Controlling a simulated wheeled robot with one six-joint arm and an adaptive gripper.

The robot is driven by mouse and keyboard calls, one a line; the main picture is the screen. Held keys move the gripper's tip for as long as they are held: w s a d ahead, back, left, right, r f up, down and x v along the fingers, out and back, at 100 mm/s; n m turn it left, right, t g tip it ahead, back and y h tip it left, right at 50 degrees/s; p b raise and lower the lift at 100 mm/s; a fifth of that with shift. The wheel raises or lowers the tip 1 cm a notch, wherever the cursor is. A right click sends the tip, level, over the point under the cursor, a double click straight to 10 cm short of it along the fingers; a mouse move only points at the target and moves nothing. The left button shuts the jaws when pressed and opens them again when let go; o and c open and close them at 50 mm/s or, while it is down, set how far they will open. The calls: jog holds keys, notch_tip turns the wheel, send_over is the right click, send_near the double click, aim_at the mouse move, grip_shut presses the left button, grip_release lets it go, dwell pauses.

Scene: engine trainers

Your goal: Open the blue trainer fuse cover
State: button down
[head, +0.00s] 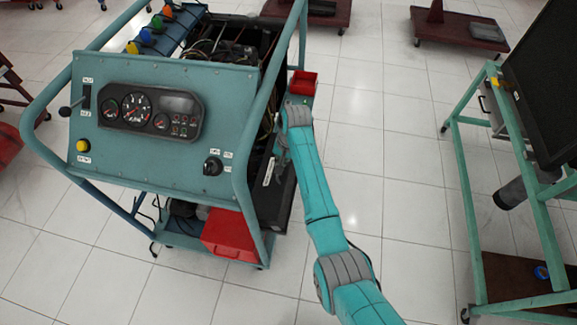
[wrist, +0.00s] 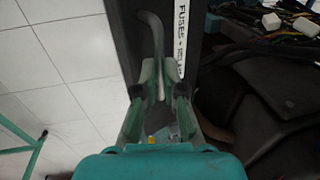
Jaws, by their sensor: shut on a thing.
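The blue trainer (head: 165,90) stands at the left in the head view, with its gauge panel facing me. Its black fuse cover (head: 277,200) is on the right side of the frame, with a white label strip. In the wrist view the cover (wrist: 128,30) is upright in the picture, and its label reads "FUSES" and part of another word. A grey bar handle (wrist: 155,35) runs along the cover beside the label. My gripper (wrist: 161,88) is shut on the lower part of this handle. In the head view my gripper (head: 283,152) is small and partly hidden by my wrist.
Dark engine parts and cables (wrist: 275,60) lie right of the cover in the wrist view. A blue frame tube (head: 275,75) stands close to my arm. A red bin (head: 232,235) sits low on the trainer.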

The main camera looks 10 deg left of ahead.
aim_at(271, 172)
jog(key=shift+s+a+r, duration=0.1)
jog(key=shift+a, duration=0.8)
jog(key=shift+s+a, duration=0.1)
jog(key=shift+a, duration=0.7)
jog(key=c, duration=1.2)
grip_release()
jog(key=shift+c, duration=0.2)
jog(key=shift+w+r, duration=0.1)
jog(key=shift+w, duration=0.1)
notch_tip(271, 172, up, 12)
jog(key=d, duration=0.2)
jog(key=shift+d, duration=0.15)
